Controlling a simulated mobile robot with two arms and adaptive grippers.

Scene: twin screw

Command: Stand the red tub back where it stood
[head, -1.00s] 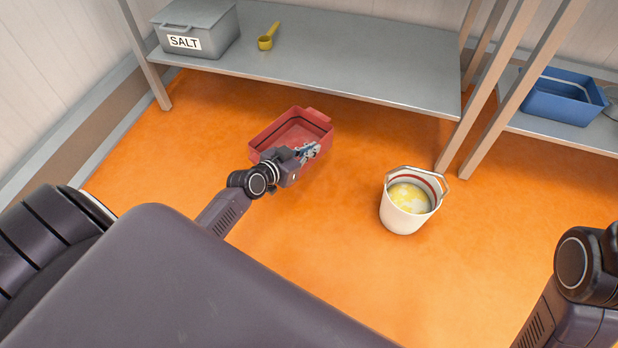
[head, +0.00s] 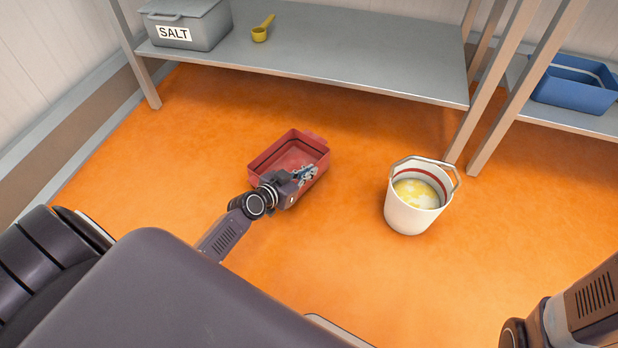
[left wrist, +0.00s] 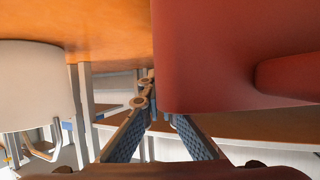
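The red tub (head: 290,157) is on or just above the orange floor, in front of the shelf unit; its height off the floor is hard to tell. It looks empty and about level. My left gripper (head: 305,172) is at its near right side, shut on its wall. In the left wrist view the tub (left wrist: 215,60) fills the upper right and hides part of one finger; the left gripper (left wrist: 150,88) has its fingers closing together at the tub's edge. My right gripper is out of view.
A white bucket (head: 408,215) with yellowish contents stands on the floor right of the tub. The grey shelf (head: 350,68) holds a salt box (head: 190,28) and a yellow scoop (head: 261,31). A blue tub (head: 575,90) is on the right shelf. Floor below the shelf is clear.

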